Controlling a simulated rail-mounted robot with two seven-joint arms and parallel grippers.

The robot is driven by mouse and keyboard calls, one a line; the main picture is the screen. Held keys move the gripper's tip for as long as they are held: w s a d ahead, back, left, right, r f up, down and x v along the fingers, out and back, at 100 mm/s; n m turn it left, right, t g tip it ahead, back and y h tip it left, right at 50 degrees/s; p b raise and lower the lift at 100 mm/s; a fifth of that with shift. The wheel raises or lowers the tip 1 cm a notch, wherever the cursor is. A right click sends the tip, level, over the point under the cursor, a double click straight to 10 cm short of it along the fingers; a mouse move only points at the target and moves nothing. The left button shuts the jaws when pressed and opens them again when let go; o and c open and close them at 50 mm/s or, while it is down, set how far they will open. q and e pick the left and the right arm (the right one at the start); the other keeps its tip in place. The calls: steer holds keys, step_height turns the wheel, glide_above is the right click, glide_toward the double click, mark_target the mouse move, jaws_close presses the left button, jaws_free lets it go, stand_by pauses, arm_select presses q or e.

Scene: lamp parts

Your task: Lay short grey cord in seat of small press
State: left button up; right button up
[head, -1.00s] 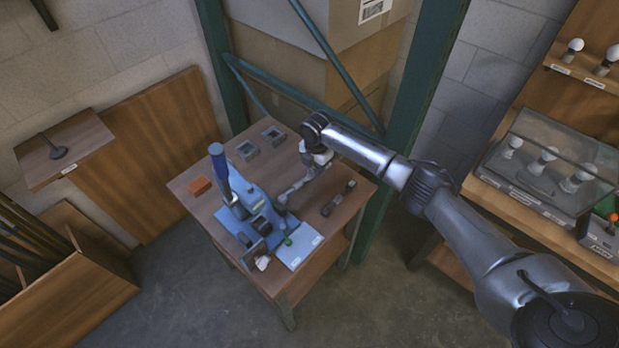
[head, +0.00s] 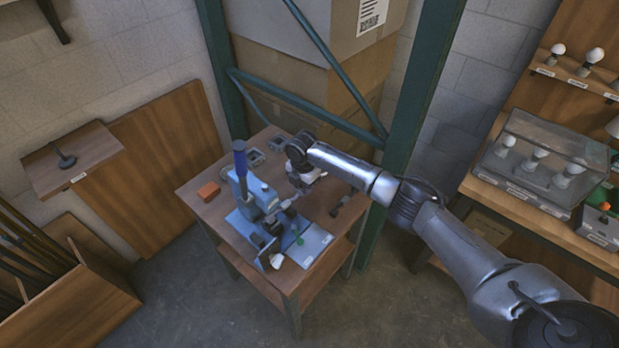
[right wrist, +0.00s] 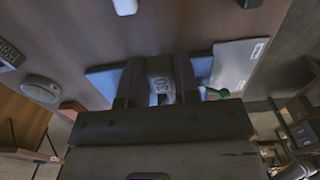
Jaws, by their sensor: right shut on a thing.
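The small blue press (head: 262,195) with a dark blue lever handle (head: 240,160) stands on the wooden table. A pale blue plate (head: 318,240) lies at its front right, with a green knob (head: 299,239) near it. My right gripper (head: 291,199) is close to the right side of the press. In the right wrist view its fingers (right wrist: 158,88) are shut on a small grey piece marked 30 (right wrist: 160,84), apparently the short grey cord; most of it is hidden. The press seat cannot be made out clearly. My left gripper is out of view.
An orange block (head: 208,190) lies at the table's left, and small grey trays (head: 250,155) at the back. A dark bar (head: 343,206) lies at the right. A green rack post (head: 412,130) and cardboard boxes (head: 285,75) stand behind the table.

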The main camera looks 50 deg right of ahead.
mark_target(291, 201)
steer(key=a, duration=0.5)
steer(key=shift+s+f, duration=0.1)
steer(key=shift+s, duration=0.1)
steer(key=shift+a, duration=0.55)
steer(key=shift+f, duration=0.55)
stand_by(0.8)
steer(key=shift+f+p, duration=0.3)
steer(key=shift+p, duration=0.1)
steer(key=o, duration=1.1)
steer(key=shift+c, duration=0.2)
